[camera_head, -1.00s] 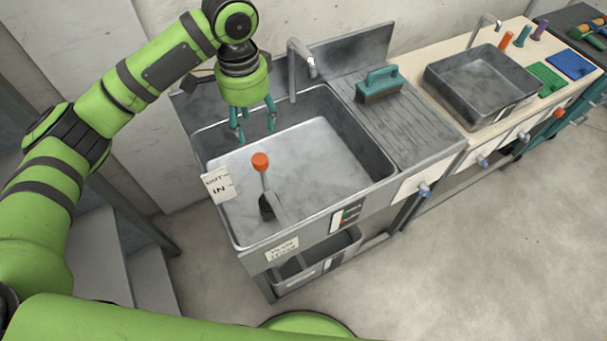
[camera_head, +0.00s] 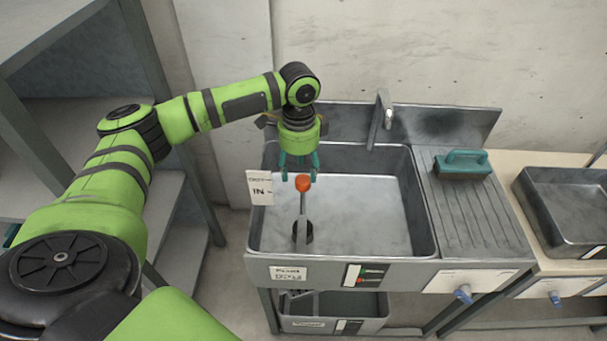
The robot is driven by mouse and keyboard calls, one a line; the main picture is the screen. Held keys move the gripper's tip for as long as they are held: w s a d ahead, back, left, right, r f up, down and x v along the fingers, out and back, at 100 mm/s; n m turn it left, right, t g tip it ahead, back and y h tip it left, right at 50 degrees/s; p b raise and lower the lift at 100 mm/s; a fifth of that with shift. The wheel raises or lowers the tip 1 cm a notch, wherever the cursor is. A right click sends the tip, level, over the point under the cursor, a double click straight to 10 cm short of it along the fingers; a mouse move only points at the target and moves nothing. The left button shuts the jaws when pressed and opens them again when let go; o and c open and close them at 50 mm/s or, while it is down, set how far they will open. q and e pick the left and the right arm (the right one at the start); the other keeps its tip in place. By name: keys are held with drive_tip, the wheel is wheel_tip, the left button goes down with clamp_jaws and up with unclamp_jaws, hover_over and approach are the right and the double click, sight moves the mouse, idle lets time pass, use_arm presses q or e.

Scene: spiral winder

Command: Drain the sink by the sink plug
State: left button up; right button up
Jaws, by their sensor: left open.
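The sink (camera_head: 345,254) is a grey metal basin with pale, cloudy water (camera_head: 370,215) in it. The sink plug shows as an orange knob (camera_head: 303,183) on a grey upright rod, with a dark part (camera_head: 302,231) low on the rod. A white card (camera_head: 260,188) beside it on the left rim reads OUT above IN. My left gripper (camera_head: 299,176) points down with its teal fingers open, one on each side of the knob in the picture. I cannot tell whether it is above or behind the knob; nothing is held. My right gripper is not in view.
A faucet (camera_head: 382,115) rises at the sink's back edge. A teal-handled brush (camera_head: 462,164) lies on the ribbed drainboard (camera_head: 470,215) at right. Another metal basin (camera_head: 570,205) stands farther right. A grey shelf unit (camera_head: 80,120) is at left. A bin (camera_head: 333,315) sits below the sink.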

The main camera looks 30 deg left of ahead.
sight(302, 179)
use_arm(q)
drive_tip(key=shift+d+f, duration=0.2)
drive_tip(key=shift+f, duration=0.4)
drive_tip(key=shift+d+f, duration=0.2)
drive_tip(key=shift+f, duration=0.4)
drive_tip(key=c, duration=1.1)
clamp_jaws()
drive_tip(key=shift+f, duration=0.25)
wheel_tip(302, 179, down, 4)
drive_tip(key=shift+r, duration=0.2)
drive_tip(key=shift+s+f, duration=0.15)
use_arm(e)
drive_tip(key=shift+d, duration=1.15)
use_arm(q)
drive_tip(key=o, duration=1)
unclamp_jaws()
drive_tip(key=shift+o, duration=0.5)
drive_tip(key=shift+a, duration=0.1)
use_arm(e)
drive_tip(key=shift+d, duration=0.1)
